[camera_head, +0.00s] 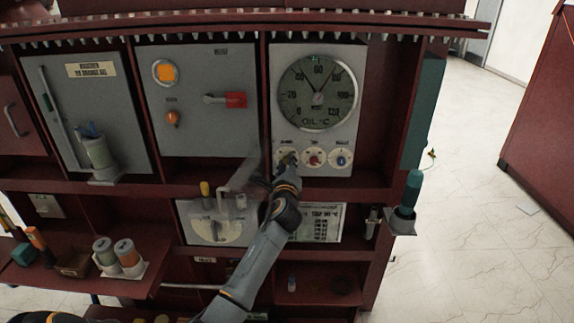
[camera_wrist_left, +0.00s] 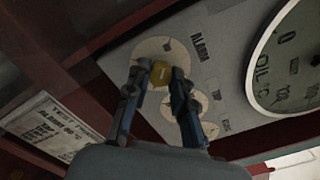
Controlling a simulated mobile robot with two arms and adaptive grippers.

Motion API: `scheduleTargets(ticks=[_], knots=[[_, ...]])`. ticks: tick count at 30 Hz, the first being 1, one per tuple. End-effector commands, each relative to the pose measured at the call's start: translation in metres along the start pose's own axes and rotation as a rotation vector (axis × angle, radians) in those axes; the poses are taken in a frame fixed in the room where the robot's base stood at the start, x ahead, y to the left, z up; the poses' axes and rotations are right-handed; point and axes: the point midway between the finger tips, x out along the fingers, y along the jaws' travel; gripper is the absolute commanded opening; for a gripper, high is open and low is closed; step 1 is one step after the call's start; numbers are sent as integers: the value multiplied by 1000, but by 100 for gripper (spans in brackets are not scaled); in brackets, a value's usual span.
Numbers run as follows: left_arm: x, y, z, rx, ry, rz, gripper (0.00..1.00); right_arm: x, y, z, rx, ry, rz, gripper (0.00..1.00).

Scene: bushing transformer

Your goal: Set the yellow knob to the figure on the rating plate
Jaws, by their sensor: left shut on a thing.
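The yellow knob (camera_wrist_left: 162,75) sits on a round cream dial (camera_wrist_left: 160,47) beside the word ALARM in the left wrist view. My left gripper (camera_wrist_left: 163,72) is shut on this knob, one finger on each side. In the head view my left gripper (camera_head: 287,165) covers the leftmost small dial under the big OIL °C gauge (camera_head: 317,93). The knob's pointer cannot be read. The rating plate (camera_head: 325,223) is below the gauge panel, partly behind my left arm. It also shows in the left wrist view (camera_wrist_left: 50,125), with lines reading TEST and ALARM; its figure is too blurred to be sure of.
A red-knobbed dial (camera_head: 313,159) and a blue-knobbed dial (camera_head: 340,159) sit to the right of the gripped one. A grey switch box (camera_head: 207,228) is left of my arm. A teal-handled tool (camera_head: 407,195) stands at the cabinet's right edge. Open floor lies to the right.

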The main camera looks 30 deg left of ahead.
Motion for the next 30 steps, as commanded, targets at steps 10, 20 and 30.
scheduleTargets(ticks=[10, 20, 30], knots=[[0, 0, 0, 1, -1, 0, 47, 0, -3, 0, 1, 1, -4, 40], [-10, 0, 0, 2, 0, -2, 47, 0, -2, 0, -1, 0, -2, 40], [-78, 0, -1, 1, 2, -1, 47, 0, -2, 0, 0, 0, -2, 40]])
